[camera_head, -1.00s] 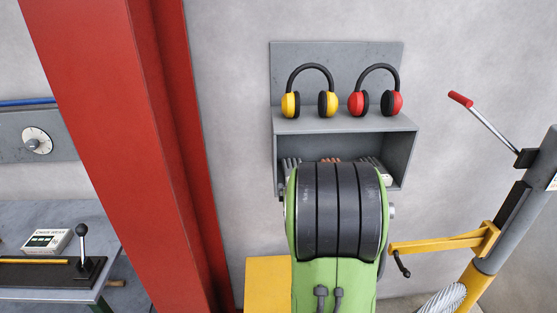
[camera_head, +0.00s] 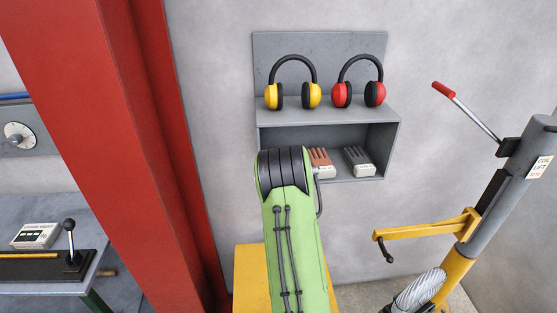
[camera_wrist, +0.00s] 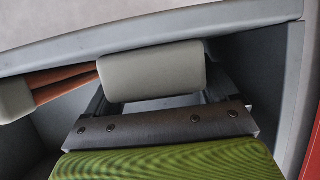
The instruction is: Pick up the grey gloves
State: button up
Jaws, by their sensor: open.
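In the wrist view, a pale grey cuff (camera_wrist: 152,72) lies across the space between the two fingers of my gripper (camera_wrist: 154,78). My gripper is open, with one finger at either side of the cuff; I cannot tell whether they touch it. The rest of this glove pair is hidden behind the cuff, and my arm covers it in the head view. A dark grey glove pair with a pale cuff (camera_head: 358,160) lies in the right part of the shelf's lower compartment.
The grey shelf (camera_head: 388,136) closely surrounds my gripper. Orange-brown gloves (camera_head: 320,160) lie beside it. Yellow earmuffs (camera_head: 271,96) and red earmuffs (camera_head: 340,95) sit on the upper ledge. A red column (camera_head: 95,120) stands left; a yellow-grey lift (camera_head: 490,215) stands right.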

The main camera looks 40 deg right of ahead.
jog(key=shift+w+d+f, duration=0.2)
jog(key=shift+w+d, duration=0.1)
jog(key=shift+w, duration=0.05)
jog(key=shift+s+a, duration=0.1)
jog(key=shift+r, duration=0.1)
jog(key=shift+c, duration=1)
jog(key=c, duration=0.6)
